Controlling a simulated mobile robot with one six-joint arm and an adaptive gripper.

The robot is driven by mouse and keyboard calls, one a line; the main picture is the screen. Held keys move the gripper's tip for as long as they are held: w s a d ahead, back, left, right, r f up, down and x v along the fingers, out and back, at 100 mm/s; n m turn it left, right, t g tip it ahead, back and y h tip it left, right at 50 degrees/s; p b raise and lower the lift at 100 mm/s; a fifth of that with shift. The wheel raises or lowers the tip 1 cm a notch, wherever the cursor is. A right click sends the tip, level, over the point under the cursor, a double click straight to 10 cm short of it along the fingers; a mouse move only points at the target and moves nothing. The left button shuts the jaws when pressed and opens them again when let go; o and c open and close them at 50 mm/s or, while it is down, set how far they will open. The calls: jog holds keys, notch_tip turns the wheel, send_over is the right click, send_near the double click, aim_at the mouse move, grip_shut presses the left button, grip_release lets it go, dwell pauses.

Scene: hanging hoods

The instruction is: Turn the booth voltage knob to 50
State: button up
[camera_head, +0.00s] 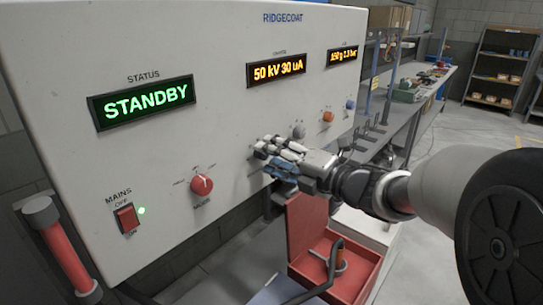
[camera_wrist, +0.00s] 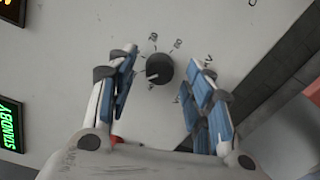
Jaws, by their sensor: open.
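The dark round knob (camera_wrist: 160,69) sits on the light panel (camera_wrist: 75,35) in the wrist view, with small scale marks around it. A pale pointer mark shows on its lower-left side; the number it points to is too small to read. My gripper (camera_wrist: 163,60) is open, with one finger on each side of the knob, seemingly apart from it. In the head view my gripper (camera_head: 264,160) is at the panel and hides this knob. The amber display (camera_head: 276,70) above reads 50 kV 30 uA.
A red mode knob (camera_head: 202,185), the mains switch (camera_head: 127,218) and a green STANDBY display (camera_head: 143,102) are left of my gripper. Grey, orange and blue knobs (camera_head: 328,117) are up and to the right. A red open box (camera_head: 335,265) stands below my arm.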

jog(key=v, duration=1.1)
jog(key=shift+s, duration=0.1)
jog(key=w+d+r+m+t+h, duration=0.3)
jog(key=d+m+t+h, duration=0.3)
jog(key=m+h, duration=0.4)
jog(key=s+d+f+m+g+h, duration=0.4)
jog(key=s+d+m+h, duration=0.3)
jog(key=m, duration=0.4)
jog(key=s+a+f+m+g+y, duration=0.1)
jog(key=s+a+f+m+g, duration=0.1)
jog(key=s, duration=0.5)
jog(key=s+a+f+m+g+y, duration=0.1)
jog(key=s+f+m+g, duration=0.2)
jog(key=s+f+m, duration=0.2)
jog(key=s+a+f+m+g+y, duration=0.1)
jog(key=s+f, duration=0.4)
jog(key=s, duration=0.5)
jog(key=a+m+g, duration=0.1)
jog(key=m+g, duration=0.1)
jog(key=shift+s+a+m, duration=0.3)
jog(key=shift+a, duration=0.05)
